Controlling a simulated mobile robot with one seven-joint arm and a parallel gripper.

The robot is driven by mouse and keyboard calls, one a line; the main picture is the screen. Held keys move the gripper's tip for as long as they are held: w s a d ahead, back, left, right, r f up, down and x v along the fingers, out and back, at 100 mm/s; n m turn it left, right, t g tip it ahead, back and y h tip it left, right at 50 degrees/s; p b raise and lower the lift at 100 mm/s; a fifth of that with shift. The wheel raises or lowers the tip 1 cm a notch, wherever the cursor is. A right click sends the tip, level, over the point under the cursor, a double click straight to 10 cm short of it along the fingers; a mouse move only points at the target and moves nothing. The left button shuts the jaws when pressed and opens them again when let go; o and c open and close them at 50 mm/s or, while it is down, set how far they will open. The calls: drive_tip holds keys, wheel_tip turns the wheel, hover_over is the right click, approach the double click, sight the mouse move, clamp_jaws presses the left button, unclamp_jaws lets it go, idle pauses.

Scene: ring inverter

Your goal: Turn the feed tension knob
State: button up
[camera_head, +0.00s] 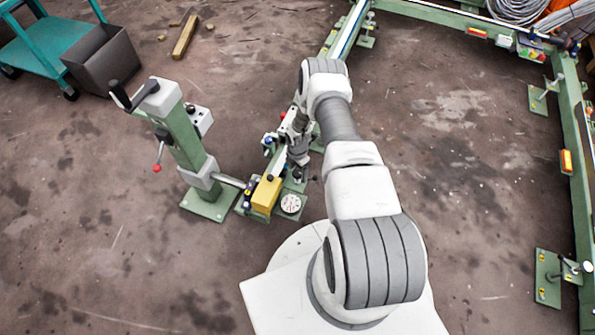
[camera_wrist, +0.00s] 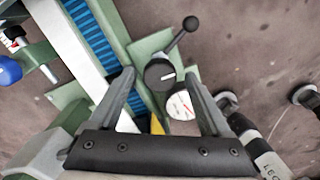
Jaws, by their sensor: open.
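A round black knob (camera_wrist: 159,74) with a white pointer line shows in the wrist view, just ahead of and between my fingertips; I take it for the feed tension knob. My gripper (camera_wrist: 160,80) is open, one finger on each side of the knob, with nothing held. Whether the fingertips are level with the knob or above it I cannot tell. A lever with a black ball end (camera_wrist: 190,23) reaches up and right beside the knob. In the head view my arm and wrist hide the knob.
A white dial (camera_wrist: 181,106) sits close to the right finger and also shows in the head view (camera_head: 291,203). A yellow block (camera_head: 266,195) is beside it. A green post with a crank (camera_head: 185,140) stands left. Green rails (camera_head: 575,130) run along the back and right.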

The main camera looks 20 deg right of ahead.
clamp_jaws()
idle(0.3)
drive_tip(key=shift+m, duration=0.3)
